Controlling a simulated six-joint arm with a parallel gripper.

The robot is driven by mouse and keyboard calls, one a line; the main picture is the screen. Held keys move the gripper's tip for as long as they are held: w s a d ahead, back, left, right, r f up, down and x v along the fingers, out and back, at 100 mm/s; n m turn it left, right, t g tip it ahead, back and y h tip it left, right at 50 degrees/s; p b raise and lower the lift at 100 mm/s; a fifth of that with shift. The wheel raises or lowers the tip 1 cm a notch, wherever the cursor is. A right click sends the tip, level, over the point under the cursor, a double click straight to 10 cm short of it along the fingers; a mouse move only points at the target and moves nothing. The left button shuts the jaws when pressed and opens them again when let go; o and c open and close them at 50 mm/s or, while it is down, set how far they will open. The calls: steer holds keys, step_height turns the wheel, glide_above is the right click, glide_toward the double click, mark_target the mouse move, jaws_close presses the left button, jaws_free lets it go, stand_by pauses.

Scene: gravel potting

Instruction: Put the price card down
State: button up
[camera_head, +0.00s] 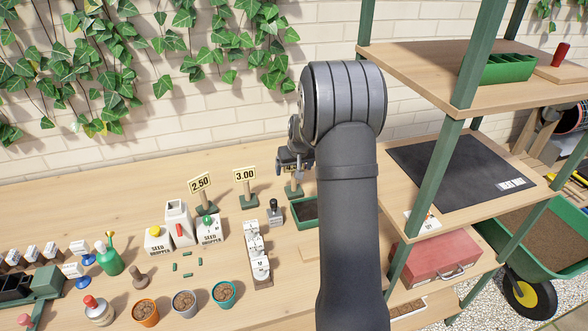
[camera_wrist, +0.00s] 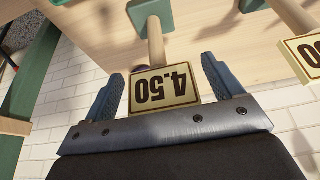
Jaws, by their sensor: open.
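The price card marked 4.50 (camera_wrist: 165,88) shows upside down in the wrist view, on a wooden post above a green base (camera_wrist: 150,14). The base appears to stand on the wooden bench. My gripper (camera_wrist: 162,72) is open, with one finger on each side of the card and a visible gap at each side. In the head view my gripper (camera_head: 293,160) is at the back of the bench and covers most of this card; its green base (camera_head: 293,191) shows below.
Price cards 3.00 (camera_head: 245,174) and 2.50 (camera_head: 201,183) stand to the left. A green tray (camera_head: 296,221) and a grey-black stamp-like object (camera_head: 274,212) are close in front. The green shelf post (camera_head: 427,190) rises to the right. The bench back left is clear.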

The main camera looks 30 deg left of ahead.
steer(key=v, duration=1.1)
steer(key=x, duration=1.1)
steer(key=shift+f, duration=0.35)
steer(key=shift+w+a+r, duration=0.1)
steer(key=shift+w+a, duration=0.05)
steer(key=shift+r, duration=1.15)
